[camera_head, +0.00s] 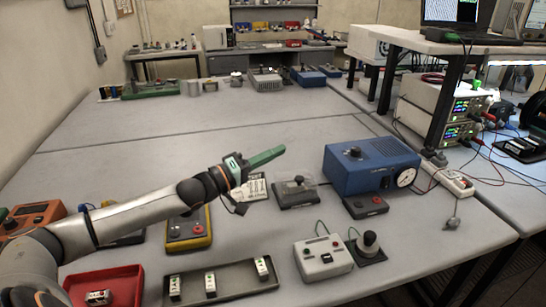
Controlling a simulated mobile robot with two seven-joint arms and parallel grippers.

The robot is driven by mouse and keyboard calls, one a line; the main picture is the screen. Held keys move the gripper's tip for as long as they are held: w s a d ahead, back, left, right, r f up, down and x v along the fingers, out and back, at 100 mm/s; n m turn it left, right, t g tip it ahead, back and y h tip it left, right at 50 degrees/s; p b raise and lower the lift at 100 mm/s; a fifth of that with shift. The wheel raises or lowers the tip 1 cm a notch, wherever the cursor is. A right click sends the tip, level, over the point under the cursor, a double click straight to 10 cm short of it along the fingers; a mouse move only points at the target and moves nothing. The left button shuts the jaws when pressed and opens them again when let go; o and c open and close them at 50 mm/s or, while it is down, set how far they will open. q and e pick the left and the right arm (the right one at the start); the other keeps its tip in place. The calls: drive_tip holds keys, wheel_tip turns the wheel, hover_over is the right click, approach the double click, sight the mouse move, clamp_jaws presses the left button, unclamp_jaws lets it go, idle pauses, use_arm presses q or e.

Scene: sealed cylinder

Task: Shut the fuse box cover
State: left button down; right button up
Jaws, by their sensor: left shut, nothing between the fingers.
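My left arm comes in from the left. Its gripper (280,150), with green fingers, is shut and empty above the middle of the table, pointing right. Below and right of it sits a small grey box (296,198) with a clear, see-through part and a dark knob. It may be the fuse box with its cover, but I cannot tell surely, nor whether the cover is open. The gripper looks apart from this box. A paper card with print (256,188) lies left of the box, partly behind my wrist. My right gripper is not in view.
A blue device with a dial (372,168) stands right of the box. In front are a white button box (322,258), a joystick (369,246), a grey tray (240,290) with three white pieces, a red tray (125,285) and a yellow device (188,244).

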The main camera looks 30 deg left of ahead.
use_arm(q)
drive_tip(key=s+d+r, duration=0.3)
drive_tip(key=s, duration=0.2)
drive_tip(key=shift+s+d+p, duration=0.2)
drive_tip(key=shift+p, duration=0.1)
drive_tip(key=shift+f, duration=0.1)
